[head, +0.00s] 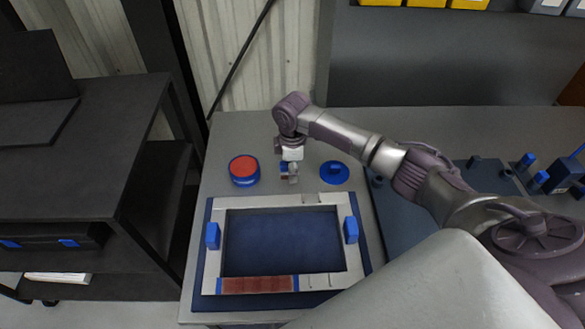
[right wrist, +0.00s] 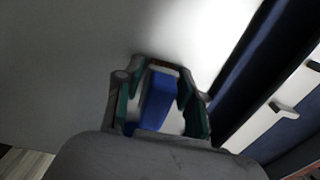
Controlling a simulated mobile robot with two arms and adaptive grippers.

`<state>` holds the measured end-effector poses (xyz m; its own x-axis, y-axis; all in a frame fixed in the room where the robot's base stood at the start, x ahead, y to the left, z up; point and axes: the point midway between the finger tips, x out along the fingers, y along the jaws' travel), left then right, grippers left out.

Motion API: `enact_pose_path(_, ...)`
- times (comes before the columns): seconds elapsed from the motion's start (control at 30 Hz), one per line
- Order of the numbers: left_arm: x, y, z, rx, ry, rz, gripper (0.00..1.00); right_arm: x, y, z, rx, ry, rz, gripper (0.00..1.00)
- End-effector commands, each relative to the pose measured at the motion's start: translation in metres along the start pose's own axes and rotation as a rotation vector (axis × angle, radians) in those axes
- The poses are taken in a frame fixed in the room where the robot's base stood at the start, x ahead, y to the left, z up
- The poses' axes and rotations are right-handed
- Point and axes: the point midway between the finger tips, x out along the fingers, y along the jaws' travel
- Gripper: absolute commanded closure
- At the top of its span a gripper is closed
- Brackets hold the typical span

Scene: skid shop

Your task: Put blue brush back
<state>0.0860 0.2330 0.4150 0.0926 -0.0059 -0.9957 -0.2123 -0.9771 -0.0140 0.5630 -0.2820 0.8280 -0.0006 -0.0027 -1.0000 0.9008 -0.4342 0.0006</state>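My right gripper (head: 291,175) is above the grey bench, between a red-topped blue round tin and a blue disc. In the right wrist view the right gripper (right wrist: 162,72) has its fingers around a blue brush (right wrist: 156,100). The brush's blue handle lies between the fingers, and a thin reddish-brown edge shows at the fingertips. The fingertips look shut on it. In the head view only a small blue and red part of the brush (head: 284,168) shows beside the fingers. My left gripper is not in view.
The round tin (head: 244,169) and the blue disc with a raised grip (head: 334,173) stand behind a pale frame (head: 213,262) with blue side handles. A red-brown block (head: 258,285) lies in its front edge. Dark shelving (head: 90,125) stands left; blue parts (head: 540,180) lie far right.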

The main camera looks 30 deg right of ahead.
Motion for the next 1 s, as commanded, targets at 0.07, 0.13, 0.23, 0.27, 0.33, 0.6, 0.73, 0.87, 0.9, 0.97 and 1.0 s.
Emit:
enact_pose_path(0.07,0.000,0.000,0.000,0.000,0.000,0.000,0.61,0.000,0.000,0.000,0.000,0.000,0.000,0.46)
enact_pose_path(0.13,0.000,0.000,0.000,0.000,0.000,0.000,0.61,0.000,0.000,0.000,0.000,0.000,0.000,0.46)
enact_pose_path(0.23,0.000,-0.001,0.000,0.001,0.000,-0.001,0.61,0.000,0.000,0.000,0.000,0.000,0.000,0.46)
enact_pose_path(0.27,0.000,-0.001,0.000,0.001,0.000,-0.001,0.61,0.000,0.000,0.000,0.000,0.000,0.000,0.46)
enact_pose_path(0.33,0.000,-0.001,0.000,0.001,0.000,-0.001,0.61,-0.001,0.000,0.000,0.000,0.000,0.000,0.46)
enact_pose_path(0.6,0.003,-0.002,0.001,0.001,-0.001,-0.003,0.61,-0.034,0.001,-0.001,-0.001,0.003,0.004,0.46)
enact_pose_path(0.73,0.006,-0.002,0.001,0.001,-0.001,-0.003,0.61,-0.063,0.002,-0.001,0.001,0.004,0.004,0.46)
enact_pose_path(0.87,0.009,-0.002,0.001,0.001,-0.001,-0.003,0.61,-0.089,0.001,0.000,0.000,0.003,0.004,0.46)
enact_pose_path(0.9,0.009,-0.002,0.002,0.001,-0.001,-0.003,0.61,-0.096,0.001,-0.001,0.000,0.003,0.003,0.46)
enact_pose_path(0.97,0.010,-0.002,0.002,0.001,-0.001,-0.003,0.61,-0.105,0.001,0.000,0.001,0.002,0.002,0.46)
enact_pose_path(1.0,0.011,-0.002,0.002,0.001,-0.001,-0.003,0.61,-0.110,0.001,-0.001,0.001,0.003,0.002,0.46)
